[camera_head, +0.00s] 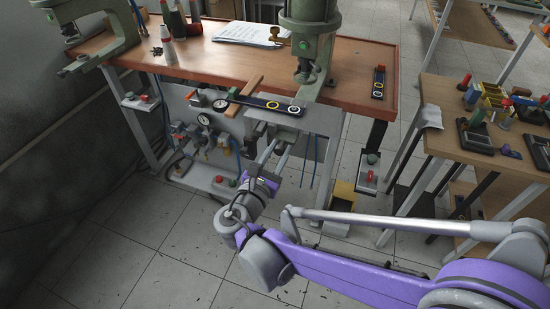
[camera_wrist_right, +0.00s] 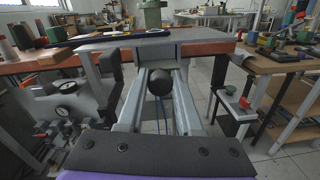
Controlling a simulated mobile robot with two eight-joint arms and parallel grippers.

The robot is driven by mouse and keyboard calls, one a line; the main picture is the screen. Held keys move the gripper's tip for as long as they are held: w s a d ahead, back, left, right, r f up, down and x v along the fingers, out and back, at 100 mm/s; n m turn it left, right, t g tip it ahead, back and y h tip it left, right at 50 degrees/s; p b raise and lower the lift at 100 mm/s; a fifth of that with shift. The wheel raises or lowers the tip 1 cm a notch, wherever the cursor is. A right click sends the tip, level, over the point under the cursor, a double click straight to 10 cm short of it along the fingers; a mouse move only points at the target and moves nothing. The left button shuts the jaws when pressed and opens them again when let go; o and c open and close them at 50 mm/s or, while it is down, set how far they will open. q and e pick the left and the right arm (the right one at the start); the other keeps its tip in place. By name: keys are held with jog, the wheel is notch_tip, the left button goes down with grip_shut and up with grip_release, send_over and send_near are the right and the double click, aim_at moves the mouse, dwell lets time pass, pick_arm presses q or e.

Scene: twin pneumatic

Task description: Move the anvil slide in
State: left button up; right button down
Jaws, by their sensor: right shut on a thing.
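The anvil slide (camera_wrist_right: 140,41) is a flat grey plate at the front edge of the wooden bench, under the green press (camera_head: 308,40). In the head view it (camera_head: 287,118) juts out past the bench edge, with a dark bar (camera_head: 262,102) carrying a yellow and a white ring lying on it. A round black knob (camera_wrist_right: 160,82) sits in front of the plate. My right gripper (camera_wrist_right: 159,88) is shut on this knob, one grey finger on each side. In the head view my right gripper (camera_head: 278,146) is just below the plate, and the knob is hidden. My left gripper is not in view.
Gauges and valves (camera_head: 205,130) are mounted under the bench to the left. A second green press (camera_head: 125,25) stands at the bench's left end. A small control box (camera_head: 368,174) hangs at the right leg. A cluttered side table (camera_head: 450,144) stands to the right.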

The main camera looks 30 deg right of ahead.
jog(key=x, duration=1)
jog(key=shift+w+a, duration=0.2)
jog(key=shift+r, duration=0.1)
jog(key=c, duration=0.6)
grip_release()
jog(key=shift+w+d, duration=0.1)
jog(key=shift+d, duration=0.05)
jog(key=shift+a, duration=0.2)
